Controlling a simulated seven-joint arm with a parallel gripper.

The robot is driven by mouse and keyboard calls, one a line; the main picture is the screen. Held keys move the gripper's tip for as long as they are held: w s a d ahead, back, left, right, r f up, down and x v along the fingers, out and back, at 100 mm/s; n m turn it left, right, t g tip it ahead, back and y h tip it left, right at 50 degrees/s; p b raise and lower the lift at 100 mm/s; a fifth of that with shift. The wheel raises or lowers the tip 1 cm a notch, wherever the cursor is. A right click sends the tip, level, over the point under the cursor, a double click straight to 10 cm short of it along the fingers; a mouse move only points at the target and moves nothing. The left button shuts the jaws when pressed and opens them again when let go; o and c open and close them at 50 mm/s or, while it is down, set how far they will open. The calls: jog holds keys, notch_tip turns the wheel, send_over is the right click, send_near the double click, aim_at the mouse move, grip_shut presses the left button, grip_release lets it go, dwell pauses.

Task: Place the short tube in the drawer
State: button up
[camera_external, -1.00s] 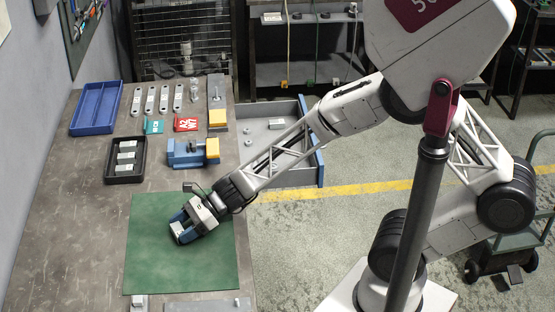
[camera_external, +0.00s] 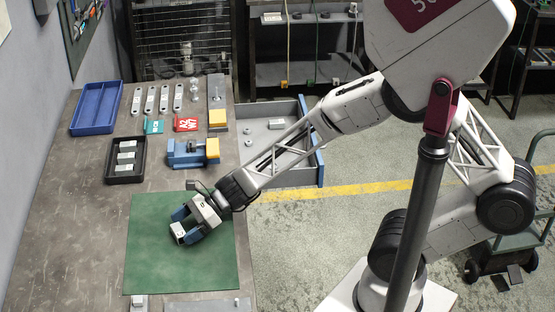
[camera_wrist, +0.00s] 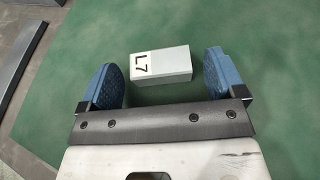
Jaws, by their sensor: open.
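My gripper (camera_wrist: 162,79) is open, with one blue finger on each side of the tube and a visible gap to each in the wrist view. In the external view my gripper (camera_external: 186,226) is low over the mat. The drawer (camera_external: 309,160) is pulled open at the bench's right side, grey inside with a blue front. My forearm hides part of it.
The green mat (camera_external: 150,270) is otherwise clear. Behind it stand a black tray (camera_external: 110,172) with several grey pieces, a blue and yellow vise (camera_external: 185,155) and a blue tray (camera_external: 82,121). Small parts (camera_external: 277,124) lie inside the drawer. Flat metal brackets line the bench's back.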

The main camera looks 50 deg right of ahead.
jog(key=shift+v, duration=5.5)
jog(key=s+d+r+n+g+h, duration=0.2)
jog(key=s+d+r+n+h, duration=1)
jog(key=s+d+r+n, duration=0.5)
notch_tip(320, 180, up, 4)
jog(key=s+n, duration=0.2)
jog(key=n, duration=0.3)
jog(key=shift+d+g+h, duration=0.3)
jog(key=shift+d, duration=0.05)
jog(key=shift+o, duration=0.4)
jog(key=shift+s+f, duration=0.1)
jog(key=shift+s, duration=0.05)
